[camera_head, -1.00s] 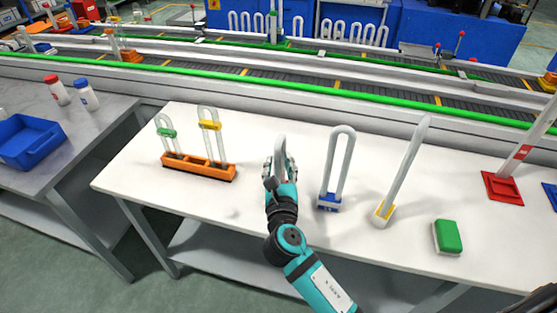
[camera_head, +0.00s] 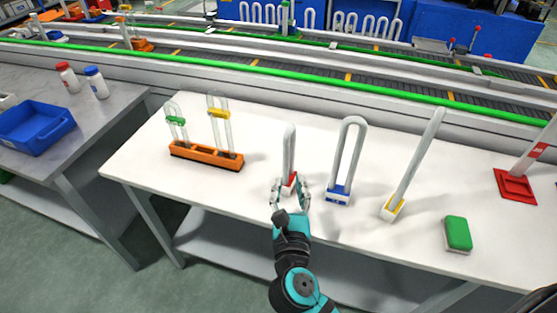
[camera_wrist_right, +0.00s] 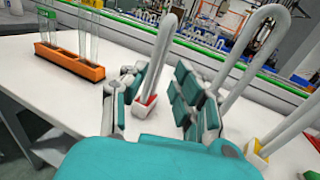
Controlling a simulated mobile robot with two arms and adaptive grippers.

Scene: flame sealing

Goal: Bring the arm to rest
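My right gripper (camera_head: 289,187) is over the front part of the white table (camera_head: 240,190), close to a white looped tube on a red-and-white base (camera_head: 290,150). In the right wrist view the gripper (camera_wrist_right: 158,92) has its fingers spread, with the red-based tube (camera_wrist_right: 158,65) standing upright beyond and between them. Gaps show on both sides, so it looks empty. To its right stand a looped tube on a blue base (camera_head: 350,150) and one on a yellow base (camera_head: 417,165). My left gripper is not in view.
An orange rack (camera_head: 205,156) with two clear tubes stands at the table's left. A green-and-white block (camera_head: 457,233) and a red square holder (camera_head: 515,186) are at the right. A conveyor with a green rail (camera_head: 300,81) runs behind. A blue bin (camera_head: 35,128) sits on the grey table.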

